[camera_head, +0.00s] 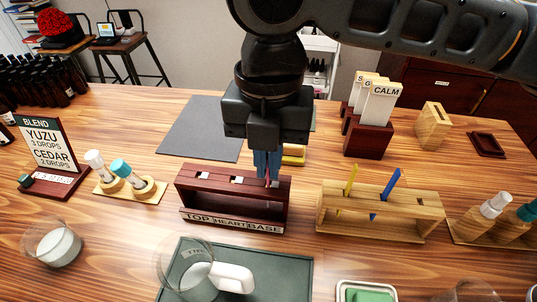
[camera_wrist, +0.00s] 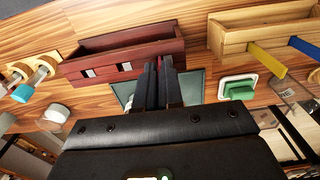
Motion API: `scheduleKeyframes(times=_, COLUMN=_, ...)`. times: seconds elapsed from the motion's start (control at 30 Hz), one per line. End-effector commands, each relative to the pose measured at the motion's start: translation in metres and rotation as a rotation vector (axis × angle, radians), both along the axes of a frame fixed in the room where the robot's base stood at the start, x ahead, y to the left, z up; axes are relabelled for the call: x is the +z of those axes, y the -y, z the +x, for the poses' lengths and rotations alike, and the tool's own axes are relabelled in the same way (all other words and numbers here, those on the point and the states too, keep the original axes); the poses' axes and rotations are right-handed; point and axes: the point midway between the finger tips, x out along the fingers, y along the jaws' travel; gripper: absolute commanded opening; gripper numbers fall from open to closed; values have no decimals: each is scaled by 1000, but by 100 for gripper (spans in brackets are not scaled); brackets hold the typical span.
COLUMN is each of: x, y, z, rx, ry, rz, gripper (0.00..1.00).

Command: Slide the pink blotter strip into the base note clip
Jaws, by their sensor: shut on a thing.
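The dark red rack (camera_head: 188,196) stands mid-table with a front label reading TOP, HEART, BASE. Pale clips show on its top bar at the TOP and HEART places. My gripper (camera_head: 267,166) points down over the BASE end at the right. It is shut on the pink blotter strip (camera_head: 269,183), of which only a thin part shows below the fingertips. In the wrist view my fingertips (camera_wrist: 160,82) are at the rack's right end (camera_wrist: 110,47), with the pink strip (camera_wrist: 160,63) between them. The fingers hide the base clip, so I cannot tell whether the strip is inside it.
A light wooden rack (camera_head: 425,217) holding a yellow strip (camera_head: 350,180) and a blue strip (camera_head: 385,194) stands close on the right. A green tray (camera_head: 285,275) with a glass lies in front. A blend sign (camera_head: 45,150) and droppers (camera_head: 135,180) are left.

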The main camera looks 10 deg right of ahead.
Motion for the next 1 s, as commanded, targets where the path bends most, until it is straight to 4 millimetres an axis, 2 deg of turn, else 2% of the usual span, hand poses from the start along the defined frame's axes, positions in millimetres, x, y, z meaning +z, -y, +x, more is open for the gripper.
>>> scheduleKeyframes(times=0.2, x=-1, y=0, z=0, rx=0, ry=0, rz=0, gripper=0)
scheduleKeyframes(times=0.23, x=-1, y=0, z=0, rx=0, ry=0, rz=0, gripper=8)
scheduleKeyframes(times=0.53, x=-1, y=0, z=0, rx=0, ry=0, rz=1, gripper=36)
scheduleKeyframes(times=0.83, x=2, y=0, z=0, rx=0, ry=0, rz=1, gripper=36)
scheduleKeyframes(times=1.0, x=22, y=0, z=1, rx=0, ry=3, rz=1, gripper=36)
